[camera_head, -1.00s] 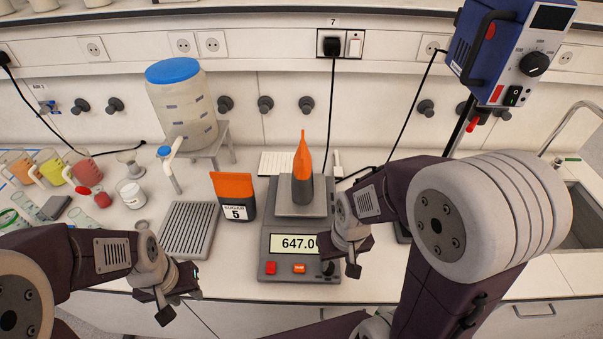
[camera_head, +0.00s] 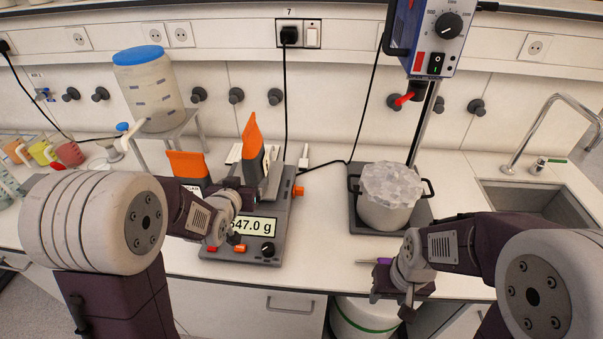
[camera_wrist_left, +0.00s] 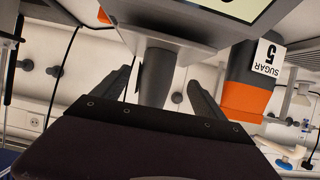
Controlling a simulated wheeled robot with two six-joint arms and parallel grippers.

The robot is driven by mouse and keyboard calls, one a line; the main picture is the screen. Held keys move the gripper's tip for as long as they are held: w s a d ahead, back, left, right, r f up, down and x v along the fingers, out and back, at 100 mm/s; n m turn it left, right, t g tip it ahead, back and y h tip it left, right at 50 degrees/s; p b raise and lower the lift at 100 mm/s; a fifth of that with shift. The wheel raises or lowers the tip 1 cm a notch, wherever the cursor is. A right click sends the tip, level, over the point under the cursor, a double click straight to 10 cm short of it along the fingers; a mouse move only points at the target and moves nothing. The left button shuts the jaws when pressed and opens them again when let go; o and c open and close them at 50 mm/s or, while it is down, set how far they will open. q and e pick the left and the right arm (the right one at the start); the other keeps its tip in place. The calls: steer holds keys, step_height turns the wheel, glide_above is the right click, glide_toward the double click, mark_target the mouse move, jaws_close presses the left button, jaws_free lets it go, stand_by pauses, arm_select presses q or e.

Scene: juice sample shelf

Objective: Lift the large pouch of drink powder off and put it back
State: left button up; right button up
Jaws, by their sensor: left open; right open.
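The large pouch of drink powder, dark grey with an orange top (camera_head: 250,138), stands upright on the pan of the balance (camera_head: 216,248), whose display reads 647.0 g. My left gripper (camera_head: 250,188) is at the pouch, on its near side, and partly hides it. In the left wrist view, which is upside down, the open fingers (camera_wrist_left: 157,92) stand either side of the pouch's grey body (camera_wrist_left: 156,72), with gaps visible; its orange top is hidden there. My right gripper (camera_head: 396,298) is open and empty near the bench's front edge.
A pot of ice (camera_head: 390,192) stands at right, and a thin purple-handled tool (camera_head: 383,261) lies by my right gripper. A sink (camera_head: 540,203) is far right.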

mark_target(249, 175)
arm_select(q)
steer(key=shift+w+d+r, duration=0.1)
steer(key=shift+w+d, duration=0.05)
steer(key=shift+w, duration=0.15)
steer(key=shift+r+t, duration=0.15)
steer(key=shift+t, duration=0.15)
steer(key=shift+w+a, duration=0.25)
steer(key=x, duration=0.3)
steer(key=shift+w+d+f, duration=0.1)
steer(key=shift+w+f, duration=0.15)
steer(key=shift+w, duration=0.05)
steer(key=p+x, duration=0.1)
steer(key=x, duration=0.3)
steer(key=shift+w+d, duration=0.1)
steer(key=shift+w, duration=0.15)
steer(key=shift+w+f, duration=0.15)
steer(key=shift+w, duration=0.2)
steer(key=shift+s, duration=0.15)
steer(key=c, duration=0.4)
jaws_close()
